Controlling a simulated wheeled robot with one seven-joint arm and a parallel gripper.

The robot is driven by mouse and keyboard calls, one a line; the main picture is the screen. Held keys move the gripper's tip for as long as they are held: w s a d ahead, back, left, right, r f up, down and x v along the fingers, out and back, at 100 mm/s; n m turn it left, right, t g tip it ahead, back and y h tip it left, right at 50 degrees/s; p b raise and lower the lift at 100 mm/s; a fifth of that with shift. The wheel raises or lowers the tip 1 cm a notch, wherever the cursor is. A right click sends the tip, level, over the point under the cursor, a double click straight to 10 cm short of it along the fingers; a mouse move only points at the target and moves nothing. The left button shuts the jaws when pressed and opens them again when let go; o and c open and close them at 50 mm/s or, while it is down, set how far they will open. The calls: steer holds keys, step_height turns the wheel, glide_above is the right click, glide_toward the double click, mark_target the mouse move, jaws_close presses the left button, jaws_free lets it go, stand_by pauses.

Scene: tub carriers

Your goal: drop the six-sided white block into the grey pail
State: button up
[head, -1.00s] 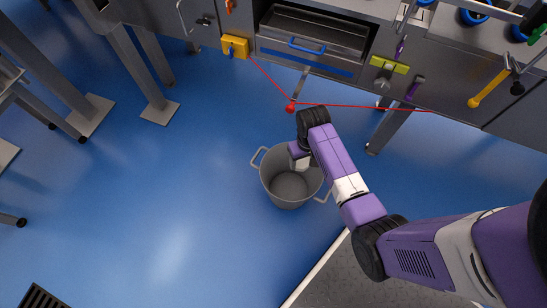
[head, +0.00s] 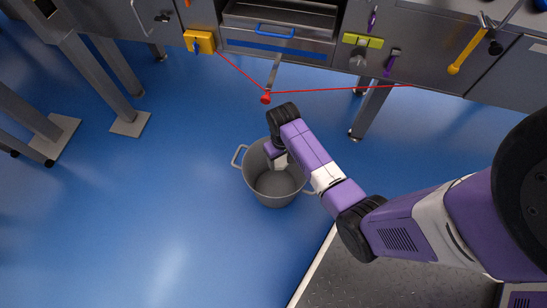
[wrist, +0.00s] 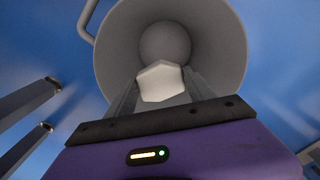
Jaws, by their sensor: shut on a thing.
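The grey pail (head: 284,187) stands on the blue floor, with a handle on each side. In the wrist view the pail (wrist: 225,45) opens wide right ahead of my gripper, and its round bottom shows. My gripper (wrist: 160,90) is shut on the six-sided white block (wrist: 161,80), which sits between the two grey fingers. How far the block is from the pail's bottom I cannot tell.
A steel counter with a drawer (head: 278,30) runs along the back. A red cord (head: 340,91) with a red knob (head: 266,98) hangs across its front. Steel table legs stand at the left. The blue floor (head: 140,210) left of the pail is clear.

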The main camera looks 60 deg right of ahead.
steer(key=o, duration=1.4)
steer(key=shift+o, duration=0.2)
step_height(320, 180, up, 8)
steer(key=p, duration=0.4)
steer(key=shift+f, duration=0.15)
